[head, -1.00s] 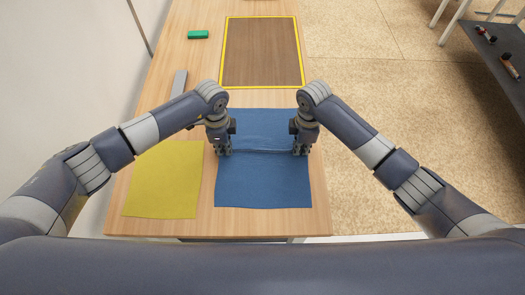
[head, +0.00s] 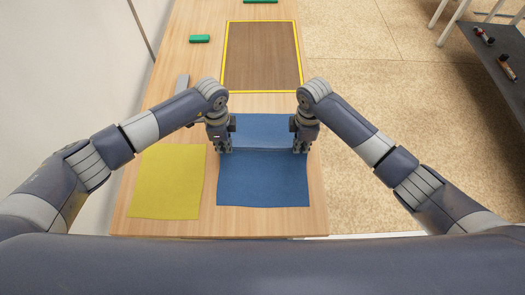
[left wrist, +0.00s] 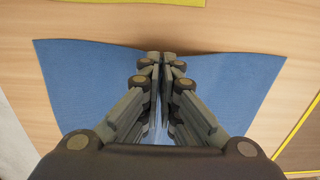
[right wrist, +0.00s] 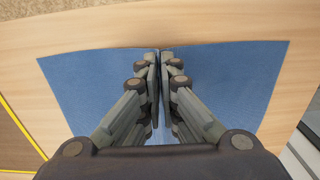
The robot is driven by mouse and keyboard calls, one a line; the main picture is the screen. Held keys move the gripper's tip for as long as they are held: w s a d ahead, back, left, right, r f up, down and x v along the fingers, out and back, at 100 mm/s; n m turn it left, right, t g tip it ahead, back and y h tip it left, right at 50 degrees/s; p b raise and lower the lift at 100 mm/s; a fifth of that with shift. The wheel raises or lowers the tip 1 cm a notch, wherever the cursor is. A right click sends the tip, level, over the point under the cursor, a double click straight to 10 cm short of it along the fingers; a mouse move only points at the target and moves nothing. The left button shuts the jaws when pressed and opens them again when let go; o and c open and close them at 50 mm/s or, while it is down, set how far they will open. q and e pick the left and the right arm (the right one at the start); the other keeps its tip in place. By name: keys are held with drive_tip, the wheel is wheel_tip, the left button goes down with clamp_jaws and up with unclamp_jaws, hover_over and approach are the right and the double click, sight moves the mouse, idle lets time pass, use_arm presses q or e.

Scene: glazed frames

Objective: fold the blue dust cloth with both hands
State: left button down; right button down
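The blue dust cloth (head: 262,185) lies on the wooden table in front of me, with a crosswise ridge between my grippers. My left gripper (head: 224,151) is at its left edge and my right gripper (head: 300,151) at its right edge, both about midway along. In the left wrist view the fingers are closed together on the cloth's edge (left wrist: 85,80), which draws in towards the fingertips. The right wrist view shows the same pinch on the cloth (right wrist: 235,85). The fingers hide the cloth between them.
A yellow cloth (head: 168,185) lies just left of the blue one. A yellow-bordered brown panel (head: 262,55) lies beyond it. A dark shelf (head: 490,50) stands off to the right.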

use_arm(q)
drive_tip(key=shift+r, duration=0.5)
use_arm(e)
drive_tip(key=shift+r, duration=0.5)
